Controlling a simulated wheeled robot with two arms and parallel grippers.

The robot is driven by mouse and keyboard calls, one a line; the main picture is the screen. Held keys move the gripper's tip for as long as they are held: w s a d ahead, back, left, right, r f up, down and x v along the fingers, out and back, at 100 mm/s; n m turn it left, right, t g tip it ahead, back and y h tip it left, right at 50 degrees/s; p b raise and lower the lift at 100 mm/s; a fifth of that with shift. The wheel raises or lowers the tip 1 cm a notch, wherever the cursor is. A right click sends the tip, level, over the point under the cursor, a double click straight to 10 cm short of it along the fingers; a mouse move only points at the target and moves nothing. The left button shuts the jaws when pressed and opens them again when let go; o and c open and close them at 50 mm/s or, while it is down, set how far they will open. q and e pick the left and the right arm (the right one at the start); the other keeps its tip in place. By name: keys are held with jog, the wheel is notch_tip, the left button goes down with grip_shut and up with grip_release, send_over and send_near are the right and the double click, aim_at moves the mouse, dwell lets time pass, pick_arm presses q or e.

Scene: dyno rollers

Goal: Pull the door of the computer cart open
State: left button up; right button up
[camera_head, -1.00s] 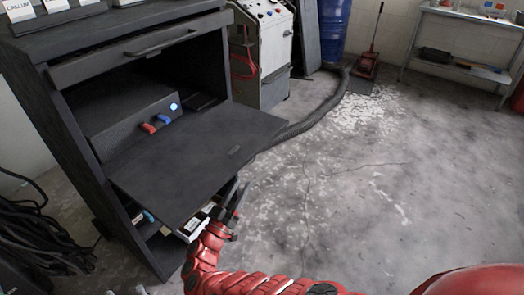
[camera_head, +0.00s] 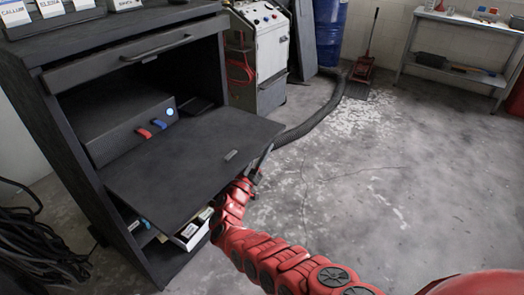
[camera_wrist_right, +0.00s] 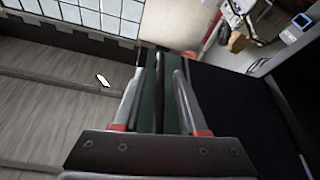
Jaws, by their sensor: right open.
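The dark computer cart (camera_head: 50,80) stands at the left in the head view. My right gripper (camera_head: 263,160) is at this outer edge, just right of the handle. In the right wrist view my right gripper (camera_wrist_right: 160,75) has its two fingers apart. A dark panel lies right of them; I cannot tell whether they touch the door. My left gripper is not in view.
A closed drawer (camera_head: 130,62) is above the opening. Inside are a red and a blue switch. White boxes (camera_head: 190,232) show below the door. Cables lie at the left. A grey machine (camera_head: 258,60) and a hose (camera_head: 318,122) are behind. The floor at right is clear.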

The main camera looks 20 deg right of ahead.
grip_shut()
dwell(1.4)
